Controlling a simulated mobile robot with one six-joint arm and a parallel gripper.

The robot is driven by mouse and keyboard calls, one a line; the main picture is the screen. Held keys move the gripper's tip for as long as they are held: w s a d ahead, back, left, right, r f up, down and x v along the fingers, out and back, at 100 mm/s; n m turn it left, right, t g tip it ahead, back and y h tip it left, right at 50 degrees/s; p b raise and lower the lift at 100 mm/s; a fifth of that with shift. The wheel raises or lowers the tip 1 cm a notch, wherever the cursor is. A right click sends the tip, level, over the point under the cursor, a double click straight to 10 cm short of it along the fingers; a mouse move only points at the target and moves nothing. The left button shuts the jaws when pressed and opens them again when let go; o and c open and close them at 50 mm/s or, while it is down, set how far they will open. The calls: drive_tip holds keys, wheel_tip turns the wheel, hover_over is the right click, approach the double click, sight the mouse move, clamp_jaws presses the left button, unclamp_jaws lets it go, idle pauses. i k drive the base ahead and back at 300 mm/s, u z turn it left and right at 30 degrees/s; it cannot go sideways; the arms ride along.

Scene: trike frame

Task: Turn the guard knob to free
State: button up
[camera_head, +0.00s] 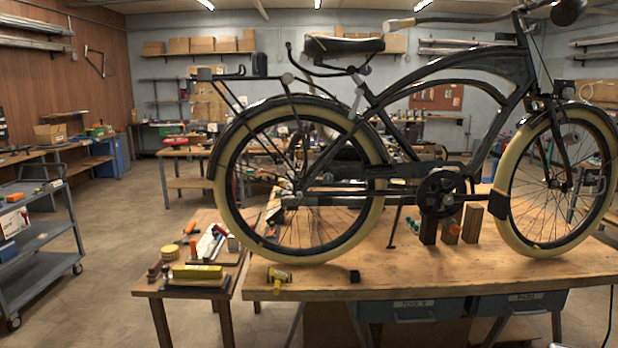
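A dark bicycle frame (395,95) with cream-tyred wheels stands upright on a wooden workbench (400,275). A dark guard (400,171) runs along the chain line to the crank and chainring (441,192). I cannot make out a guard knob on it for certain, nor its setting. A small orange piece (455,230) shows below the chainring, in front of the wooden blocks; I cannot tell what it is. My gripper is not in view.
A yellow-and-black tool (278,278) and a small black block (354,276) lie near the bench's front edge. A low side table (150,290) holds tools at left. A grey cart (40,240) stands far left. Floor (110,260) between them is clear.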

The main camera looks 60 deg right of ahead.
sight(328, 178)
drive_tip(key=z, duration=0.1)
drive_tip(key=i, duration=0.8)
drive_tip(key=z, duration=0.8)
